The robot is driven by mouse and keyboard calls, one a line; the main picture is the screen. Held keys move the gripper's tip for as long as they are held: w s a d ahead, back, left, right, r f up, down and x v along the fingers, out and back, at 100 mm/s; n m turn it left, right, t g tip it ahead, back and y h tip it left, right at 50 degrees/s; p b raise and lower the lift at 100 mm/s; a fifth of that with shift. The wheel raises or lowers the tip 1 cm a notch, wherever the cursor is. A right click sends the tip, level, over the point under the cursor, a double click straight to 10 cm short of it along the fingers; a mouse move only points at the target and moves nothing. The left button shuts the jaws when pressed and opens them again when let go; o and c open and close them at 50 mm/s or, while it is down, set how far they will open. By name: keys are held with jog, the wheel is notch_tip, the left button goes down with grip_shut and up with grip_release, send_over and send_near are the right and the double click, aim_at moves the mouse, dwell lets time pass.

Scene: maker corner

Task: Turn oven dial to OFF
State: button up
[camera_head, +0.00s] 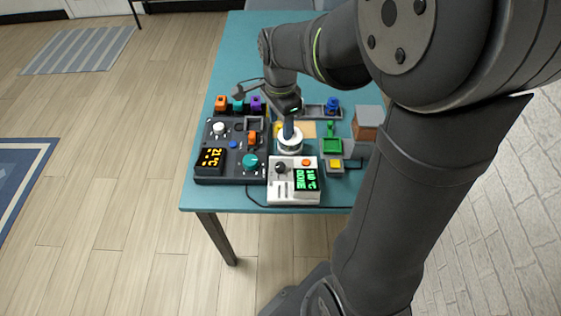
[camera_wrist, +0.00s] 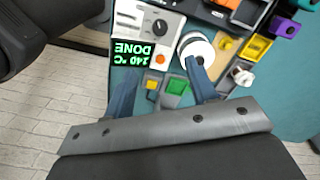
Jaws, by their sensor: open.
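The white oven panel (camera_head: 281,192) sits near the table's front edge. It has a black dial (camera_head: 280,168), an orange button (camera_head: 306,162) and a green display (camera_head: 306,180). The dial's pointer setting is too small to read. My gripper (camera_head: 288,131) is above the table, behind the panel and apart from the dial. In the wrist view my gripper (camera_wrist: 161,86) has its two blue fingers spread, with nothing between them held.
A white spool (camera_wrist: 197,50) stands close to one finger. A yellow button box (camera_head: 335,165) and green tray (camera_head: 332,145) are right of the panel. A dark panel (camera_head: 225,178) with a teal knob (camera_head: 250,161) and orange display is left. A brown-grey block (camera_head: 368,122) stands at right.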

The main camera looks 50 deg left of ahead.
aim_at(280, 165)
notch_tip(280, 165, down, 18)
jog(key=shift+r, duration=0.25)
dwell(0.3)
jog(key=c, duration=1)
